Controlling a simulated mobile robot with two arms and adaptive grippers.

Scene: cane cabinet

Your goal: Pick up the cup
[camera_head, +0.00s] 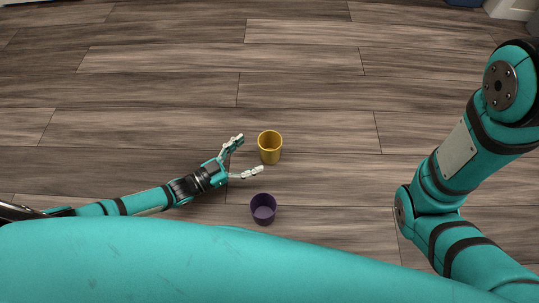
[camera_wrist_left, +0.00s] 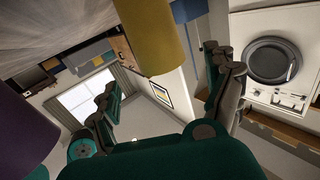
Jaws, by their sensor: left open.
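A yellow cup (camera_head: 270,147) stands on the wooden floor near the middle of the head view. A dark purple cup (camera_head: 263,209) stands below it in the picture, apart from it. My left gripper (camera_head: 251,155) is open, its fingers pointing right toward the yellow cup, with nothing held. In the left wrist view the yellow cup (camera_wrist_left: 155,35) is just beyond and between the open fingers, partly cut off by the top edge. The purple cup (camera_wrist_left: 22,130) is at the left edge there, outside the fingers. My right arm shows at the right, but its gripper does not.
The wooden floor (camera_head: 150,90) around the cups is clear. In the left wrist view, a white device with a round dark disc (camera_wrist_left: 272,60) is at the right, and a bright window (camera_wrist_left: 85,95) is in the background.

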